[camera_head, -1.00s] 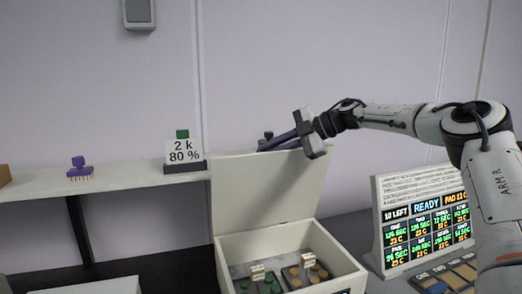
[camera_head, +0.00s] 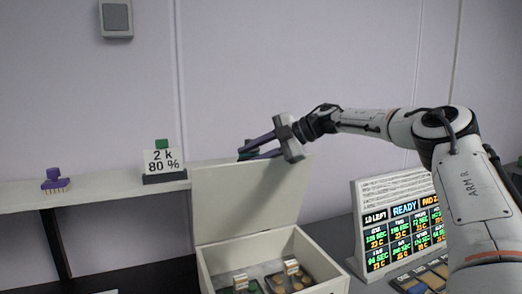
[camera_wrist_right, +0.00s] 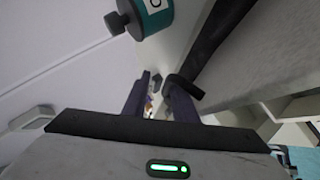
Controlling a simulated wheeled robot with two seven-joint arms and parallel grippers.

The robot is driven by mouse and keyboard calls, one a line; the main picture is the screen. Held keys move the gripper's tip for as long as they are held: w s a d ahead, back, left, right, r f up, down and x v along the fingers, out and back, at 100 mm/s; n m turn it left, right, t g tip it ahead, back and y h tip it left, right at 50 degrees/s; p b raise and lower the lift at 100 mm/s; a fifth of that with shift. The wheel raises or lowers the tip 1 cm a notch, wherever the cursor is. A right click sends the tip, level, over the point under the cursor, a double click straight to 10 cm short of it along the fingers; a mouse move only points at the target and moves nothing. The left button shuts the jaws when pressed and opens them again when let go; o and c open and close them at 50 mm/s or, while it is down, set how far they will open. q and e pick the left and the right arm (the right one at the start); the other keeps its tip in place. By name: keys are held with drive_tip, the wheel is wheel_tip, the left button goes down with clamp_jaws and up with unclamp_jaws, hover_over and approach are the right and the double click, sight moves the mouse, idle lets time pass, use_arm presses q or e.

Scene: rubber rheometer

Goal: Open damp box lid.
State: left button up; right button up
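The damp box (camera_head: 226,258) is a cream box on the dark bench, low in the middle of the head view. Its lid (camera_head: 245,205) stands open, leaning back near upright. Inside, small trays with green (camera_head: 252,285) and tan discs (camera_head: 298,283) show. My right gripper (camera_head: 243,150) is at the lid's top edge, its purple fingers reaching left behind or over it; contact cannot be told. In the right wrist view the fingers (camera_wrist_right: 152,95) stand apart, with a dark hooked bar (camera_wrist_right: 205,55) beside the right one. My left gripper is not in view.
A shelf (camera_head: 110,190) on the left carries a purple stamp-like tool (camera_head: 55,180) and a "2 k 80 %" sign (camera_head: 162,161). A display panel (camera_head: 400,225) reading READY stands right of the box. A teal cylinder (camera_wrist_right: 153,15) shows in the right wrist view.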

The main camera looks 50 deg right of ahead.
sight(281, 161)
drive_tip(key=b+v, duration=0.1)
drive_tip(key=v, duration=0.8)
drive_tip(key=shift+d, duration=0.25)
drive_tip(key=shift+s+r, duration=0.35)
drive_tip(key=shift+s, duration=0.15)
